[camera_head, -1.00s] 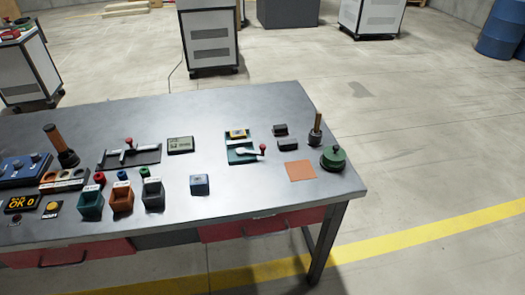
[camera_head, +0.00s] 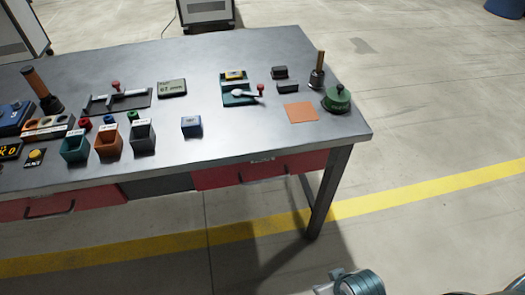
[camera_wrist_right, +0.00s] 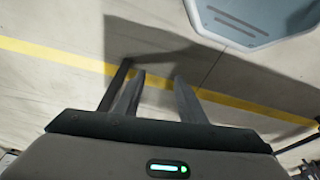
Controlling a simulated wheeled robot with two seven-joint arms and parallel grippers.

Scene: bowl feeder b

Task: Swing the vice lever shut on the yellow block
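The vice (camera_head: 237,99) is a green fixture toward the back right of the workbench. The yellow block (camera_head: 234,75) sits at its far end, with a dark piece on or around it. Whether the jaw touches the block is too small to tell. My right gripper (camera_wrist_right: 159,76) shows in the right wrist view with its fingers apart and empty, over the floor and away from the vice. My left gripper is in neither view.
The metal workbench (camera_head: 200,60) also holds two black blocks (camera_head: 280,72), a wooden-handled tool (camera_head: 317,75), a green round object (camera_head: 337,98), an orange mat (camera_head: 300,112), a blue block (camera_head: 192,126) and several small bins at the left. Bare tabletop lies before the vice.

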